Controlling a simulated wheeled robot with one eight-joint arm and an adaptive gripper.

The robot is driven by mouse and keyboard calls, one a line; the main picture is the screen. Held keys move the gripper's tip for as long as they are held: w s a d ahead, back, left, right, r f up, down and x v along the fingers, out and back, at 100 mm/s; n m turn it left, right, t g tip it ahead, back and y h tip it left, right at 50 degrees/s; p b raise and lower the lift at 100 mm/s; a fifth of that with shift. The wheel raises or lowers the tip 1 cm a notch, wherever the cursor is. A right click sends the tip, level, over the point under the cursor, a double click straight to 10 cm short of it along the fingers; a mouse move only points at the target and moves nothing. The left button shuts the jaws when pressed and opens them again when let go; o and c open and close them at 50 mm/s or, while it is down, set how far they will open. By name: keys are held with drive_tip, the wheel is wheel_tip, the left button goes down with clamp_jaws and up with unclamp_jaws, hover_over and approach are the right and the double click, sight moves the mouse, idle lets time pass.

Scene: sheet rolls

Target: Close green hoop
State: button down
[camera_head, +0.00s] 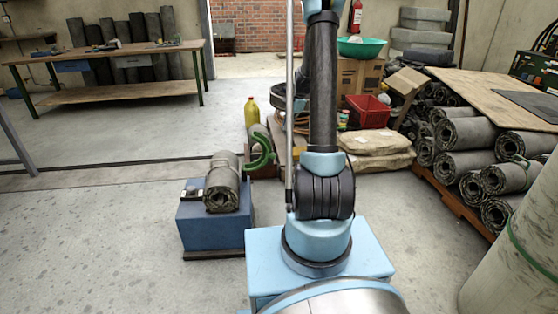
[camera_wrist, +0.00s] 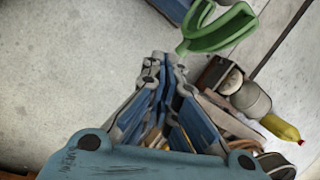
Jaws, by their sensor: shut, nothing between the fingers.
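The green hoop (camera_head: 262,152) is a C-shaped curved piece, standing open at the right of a grey-green sheet roll (camera_head: 222,186). The roll lies on a blue block (camera_head: 200,228). In the wrist view the hoop (camera_wrist: 222,32) is at the top, with its open side upward. My gripper (camera_wrist: 164,60) is shut and empty, its fingertips just below the hoop's lower left end. I cannot tell whether they touch it. In the head view my arm hides my gripper.
A yellow bottle (camera_head: 251,112) stands behind the hoop and also shows in the wrist view (camera_wrist: 279,127). A red crate (camera_head: 368,112) and sacks are behind my arm. Stacked rolls (camera_head: 465,133) fill the right side. A workbench (camera_head: 110,52) stands back left. The left floor is clear.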

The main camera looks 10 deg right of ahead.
drive_tip(key=w+d+f+m, duration=0.1)
drive_tip(key=w+f, duration=0.2)
drive_tip(key=f, duration=0.3)
drive_tip(key=w+d+f+m+y, duration=0.1)
drive_tip(key=w+f+m, duration=0.1)
drive_tip(key=w+f, duration=0.35)
drive_tip(key=w+d+f+m, duration=0.1)
drive_tip(key=f, duration=0.7)
drive_tip(key=x, duration=1)
drive_tip(key=r, duration=0.1)
drive_tip(key=a+r, duration=0.1)
drive_tip(key=r, duration=0.2)
drive_tip(key=shift+s+a, duration=0.1)
drive_tip(key=shift+a, duration=0.3)
